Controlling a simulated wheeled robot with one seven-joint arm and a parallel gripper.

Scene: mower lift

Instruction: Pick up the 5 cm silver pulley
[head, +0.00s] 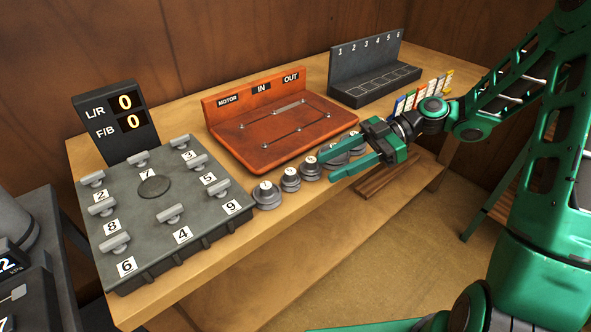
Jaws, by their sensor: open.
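A row of grey-silver pulleys stands along the table's front edge, including a left one (267,196), a second (291,181) and a third (310,169). Their small top labels are too small to read, so I cannot tell which is the 5 cm one. My green gripper (327,167) is open, reaching in from the right with its fingers pointing left over the right part of the row. A larger pulley (337,160) shows between the fingers, partly hidden by them. Another (354,140) is partly hidden behind the gripper. I cannot tell whether the fingers touch any pulley.
A red-orange board (235,125) marked MOTOR, IN and OUT lies behind the row. A grey numbered knob panel (155,240) and an L/R, F/B display (115,118) stand left. A numbered slot rack (365,70) and coloured cards (425,95) are at the back right.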

